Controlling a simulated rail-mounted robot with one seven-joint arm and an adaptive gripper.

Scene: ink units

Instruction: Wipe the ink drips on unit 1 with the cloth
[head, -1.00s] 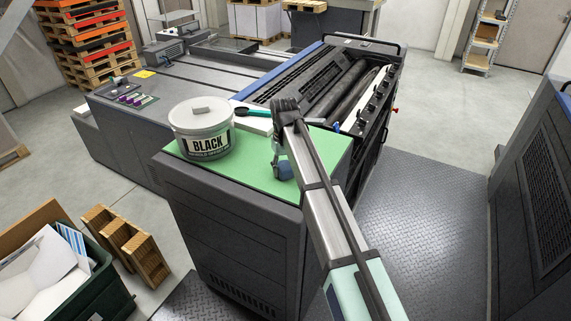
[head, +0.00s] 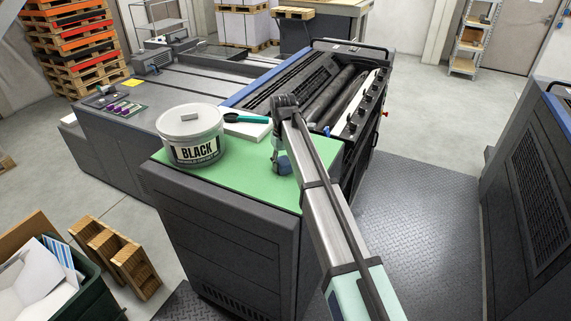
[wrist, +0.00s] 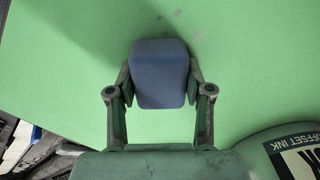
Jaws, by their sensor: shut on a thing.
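My gripper (wrist: 160,80) is shut on a blue folded cloth (wrist: 160,60), which sits between both fingers in the wrist view. In the head view the cloth (head: 283,166) is at the right part of the green top (head: 225,187) of a dark cabinet, below my gripper (head: 278,154). I cannot tell if the cloth touches the green surface. Several faint grey spots (wrist: 197,35), likely ink drips, lie on the green surface just beyond the cloth in the wrist view. They cannot be made out in the head view. No label for unit 1 is readable.
A white BLACK ink tub (head: 190,137) stands on the green top, left of my gripper. A teal-handled tool (head: 250,119) lies on a white block (head: 247,132) behind. The press rollers (head: 335,95) are open beyond. A green bin (head: 60,280) stands at lower left.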

